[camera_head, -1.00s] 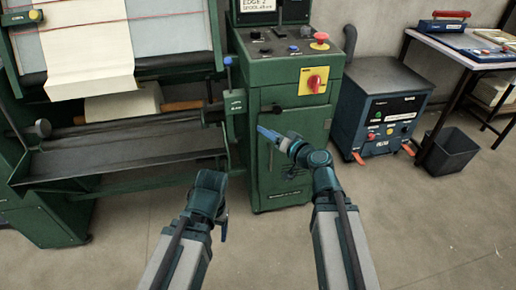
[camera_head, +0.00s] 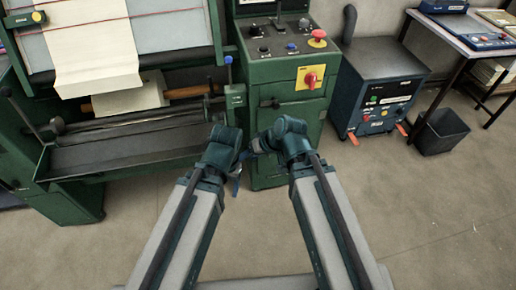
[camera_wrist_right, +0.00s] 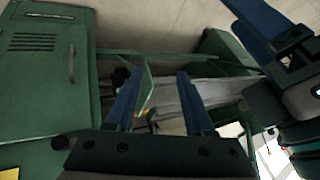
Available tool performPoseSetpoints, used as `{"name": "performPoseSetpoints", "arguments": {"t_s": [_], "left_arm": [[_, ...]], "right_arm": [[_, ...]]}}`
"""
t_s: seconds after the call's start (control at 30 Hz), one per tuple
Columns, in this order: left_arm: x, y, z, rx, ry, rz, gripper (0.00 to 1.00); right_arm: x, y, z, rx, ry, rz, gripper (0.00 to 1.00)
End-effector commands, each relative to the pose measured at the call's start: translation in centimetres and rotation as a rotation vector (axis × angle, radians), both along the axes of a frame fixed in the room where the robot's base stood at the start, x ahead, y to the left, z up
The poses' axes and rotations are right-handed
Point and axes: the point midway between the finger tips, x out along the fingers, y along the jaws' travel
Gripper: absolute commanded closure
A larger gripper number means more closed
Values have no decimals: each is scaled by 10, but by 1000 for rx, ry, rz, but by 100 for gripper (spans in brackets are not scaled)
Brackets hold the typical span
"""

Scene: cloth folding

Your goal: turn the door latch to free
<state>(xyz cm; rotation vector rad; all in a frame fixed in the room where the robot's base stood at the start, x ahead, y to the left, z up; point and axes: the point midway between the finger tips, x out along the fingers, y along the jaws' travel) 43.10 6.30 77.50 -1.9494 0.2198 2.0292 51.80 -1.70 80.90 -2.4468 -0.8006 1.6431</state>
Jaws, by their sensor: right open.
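The door latch looks like the small dark knob (camera_head: 270,104) high on the front of the green cabinet; a dark knob (camera_wrist_right: 60,142) also shows at the door's edge in the right wrist view. The green cabinet door (camera_wrist_right: 35,85) has a vent and a bar handle (camera_wrist_right: 71,63). My right gripper (camera_wrist_right: 160,92) is open and empty, apart from the knob; in the head view its fingers (camera_head: 252,146) are small, below and left of the knob. My left gripper (camera_head: 237,178) hangs close beside it, partly hidden by its wrist; its opening is unclear.
A red switch on a yellow plate (camera_head: 310,77) and a control panel (camera_head: 280,42) are above the door. The machine's trough (camera_head: 120,150) lies left. A blue unit (camera_head: 378,92) and a black bin (camera_head: 441,132) stand right. The floor in front is clear.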

Motion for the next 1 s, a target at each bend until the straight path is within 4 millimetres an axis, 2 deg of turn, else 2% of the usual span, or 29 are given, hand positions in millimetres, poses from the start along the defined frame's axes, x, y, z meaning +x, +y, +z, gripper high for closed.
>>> {"name": "performPoseSetpoints", "arguments": {"t_s": [0.03,0.3,1.0], "left_arm": [[0,0,13,0,0,0,29],[0,0,31,0,0,0,29],[0,-1,33,-3,1,1,29]], "right_arm": [[-6,1,9,-29,23,11,46],[-27,-4,13,-148,108,31,46],[-31,-6,12,-174,124,34,46]]}}
